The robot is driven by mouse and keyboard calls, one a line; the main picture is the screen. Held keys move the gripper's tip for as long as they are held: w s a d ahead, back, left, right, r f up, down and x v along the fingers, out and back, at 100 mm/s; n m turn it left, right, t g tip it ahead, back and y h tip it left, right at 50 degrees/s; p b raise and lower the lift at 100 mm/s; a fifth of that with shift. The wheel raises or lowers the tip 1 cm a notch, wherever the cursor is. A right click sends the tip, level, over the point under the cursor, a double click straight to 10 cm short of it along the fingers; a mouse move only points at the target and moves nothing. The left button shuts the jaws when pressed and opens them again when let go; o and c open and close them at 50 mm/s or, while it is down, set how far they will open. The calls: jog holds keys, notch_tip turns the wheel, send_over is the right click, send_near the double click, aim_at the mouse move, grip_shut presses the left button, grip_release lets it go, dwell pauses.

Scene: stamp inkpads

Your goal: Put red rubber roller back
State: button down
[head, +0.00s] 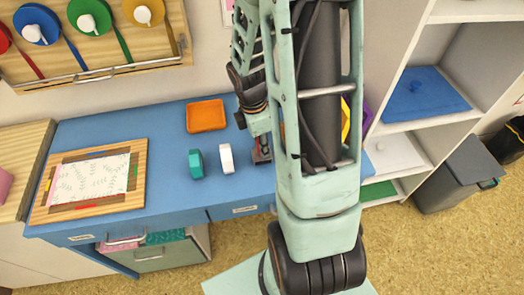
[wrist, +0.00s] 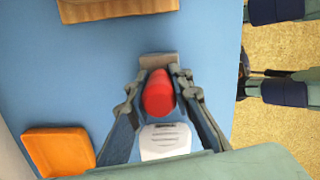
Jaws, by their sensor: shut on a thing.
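In the wrist view, my gripper (wrist: 159,74) is closed around a red rounded piece (wrist: 158,95), which I take to be the red rubber roller, with one finger on each side. A grey-brown block shows at the fingertips; I cannot tell what it belongs to. In the head view my gripper (head: 262,152) points down over the blue table (head: 240,190), right of a white upright piece (head: 226,159). The roller is hard to make out there. A white piece with dark lines (wrist: 165,141) shows behind the red one in the wrist view; its link to it is unclear.
A teal piece (head: 195,164) stands beside the white one. An orange tray (head: 205,115) lies at the back, also in the wrist view (wrist: 57,150). A wooden board (head: 44,205) with patterned paper lies left. A wall rack (head: 165,55) hangs above; shelves (head: 425,110) stand right.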

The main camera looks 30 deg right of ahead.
jog(key=shift+f, duration=0.15)
jog(key=shift+f, duration=0.15)
jog(key=c, duration=1.7)
grip_release()
jog(key=shift+c, duration=0.2)
jog(key=r, duration=0.4)
jog(key=a+r+p, duration=0.1)
jog(key=r, duration=0.3)
jog(key=r+p, duration=0.1)
jog(key=r, duration=0.3)
jog(key=shift+w+a+r, duration=0.1)
jog(key=shift+a+r, duration=0.1)
jog(key=shift+r, duration=0.05)
